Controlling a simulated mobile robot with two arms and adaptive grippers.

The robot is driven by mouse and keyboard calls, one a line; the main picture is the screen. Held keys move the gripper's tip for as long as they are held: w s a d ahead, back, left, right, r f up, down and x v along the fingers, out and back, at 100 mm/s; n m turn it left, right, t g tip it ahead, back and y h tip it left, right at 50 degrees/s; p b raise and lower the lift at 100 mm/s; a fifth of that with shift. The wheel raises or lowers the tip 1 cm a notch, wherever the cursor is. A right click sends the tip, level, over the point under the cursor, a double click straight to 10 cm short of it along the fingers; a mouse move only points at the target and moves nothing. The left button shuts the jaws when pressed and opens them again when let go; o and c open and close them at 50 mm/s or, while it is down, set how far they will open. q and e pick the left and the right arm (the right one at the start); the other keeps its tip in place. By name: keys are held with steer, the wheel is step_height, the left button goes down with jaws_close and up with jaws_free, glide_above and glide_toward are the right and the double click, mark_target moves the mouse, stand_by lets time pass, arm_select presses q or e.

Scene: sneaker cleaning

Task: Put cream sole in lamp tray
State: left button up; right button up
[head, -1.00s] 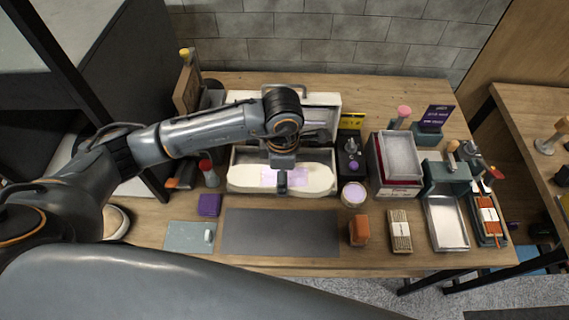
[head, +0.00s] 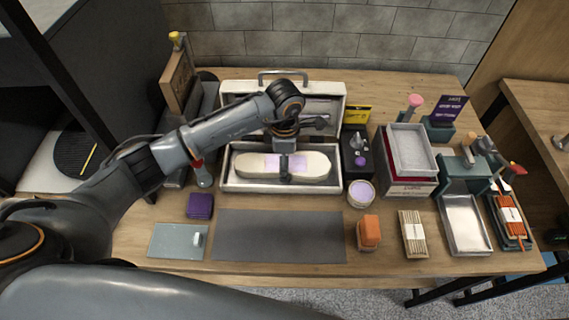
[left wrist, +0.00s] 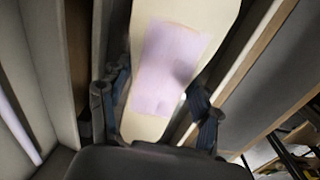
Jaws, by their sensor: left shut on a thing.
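The cream sole (head: 312,168) has a pale lilac patch across its middle. It lies lengthwise left to right within the rim of the lamp tray (head: 228,184), a pale open case with a raised lid at the back. I cannot tell if it touches the tray floor. My left gripper (head: 286,174) comes from above and is shut on the sole's middle. In the left wrist view the sole (left wrist: 190,18) runs between the gripper's two dark fingers (left wrist: 158,98), one on each side. My right gripper is not in view.
A dark grey mat (head: 280,236) lies in front of the tray. A purple block (head: 200,206) is at left, and a round jar (head: 361,193) and dark box (head: 357,158) stand close right. An orange block (head: 369,232) and a brush (head: 413,234) are front right.

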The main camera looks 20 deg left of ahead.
arm_select(q)
steer(key=shift+r, duration=0.15)
steer(key=o, duration=1.4)
steer(key=shift+f, duration=0.2)
steer(key=shift+r, duration=0.5)
step_height(320, 180, up, 11)
steer(key=b, duration=0.3)
steer(key=shift+r, duration=0.2)
